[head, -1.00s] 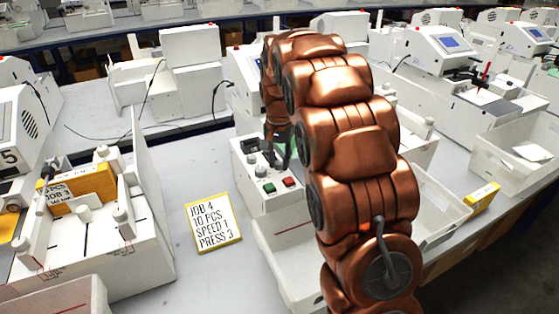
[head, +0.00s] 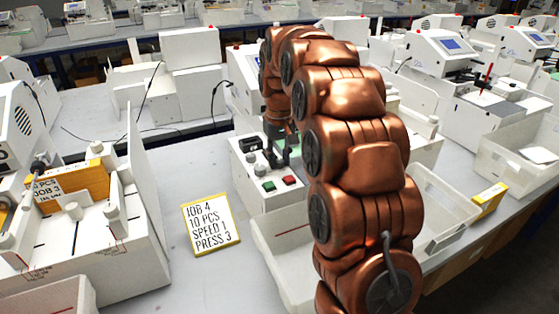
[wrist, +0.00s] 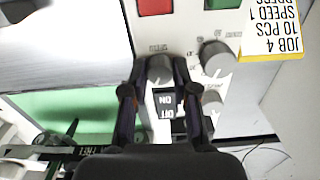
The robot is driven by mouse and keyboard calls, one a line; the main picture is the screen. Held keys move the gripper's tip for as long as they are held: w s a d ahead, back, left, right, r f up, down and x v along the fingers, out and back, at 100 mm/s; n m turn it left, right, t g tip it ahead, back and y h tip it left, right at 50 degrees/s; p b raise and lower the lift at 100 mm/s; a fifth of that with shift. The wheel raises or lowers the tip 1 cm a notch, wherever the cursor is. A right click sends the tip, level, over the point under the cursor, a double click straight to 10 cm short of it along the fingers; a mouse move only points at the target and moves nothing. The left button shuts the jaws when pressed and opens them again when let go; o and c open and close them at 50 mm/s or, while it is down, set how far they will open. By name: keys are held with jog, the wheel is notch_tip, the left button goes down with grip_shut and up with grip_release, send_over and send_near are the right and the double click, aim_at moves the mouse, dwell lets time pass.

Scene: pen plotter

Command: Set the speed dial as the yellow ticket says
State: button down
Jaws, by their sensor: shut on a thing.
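The yellow-edged ticket (head: 211,223) lies on the bench in front of the control box and reads JOB 4, 10 PCS, SPEED 1, PRESS 3. It also shows upside down in the wrist view (wrist: 271,28). My gripper (wrist: 160,66) is shut on a grey dial (wrist: 160,71), one fingertip on each side. The small lettering beside this dial is too blurred to read surely, and its pointer is not clear. Two other grey dials, one upper (wrist: 215,58) and one lower (wrist: 212,101), sit to its right. In the head view my gripper (head: 281,154) hides part of the panel.
An ON/OFF rocker switch (wrist: 168,103) sits between my fingers. A red button (head: 290,180) and a green button (head: 269,186) are on the box's near end. White bins flank my arm.

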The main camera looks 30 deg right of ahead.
aim_at(279, 160)
jog(key=shift+n, duration=0.4)
jog(key=c, duration=0.9)
grip_release()
jog(key=shift+r, duration=0.15)
notch_tip(279, 160, up, 5)
jog(key=shift+w+r, duration=0.1)
jog(key=shift+r, duration=1)
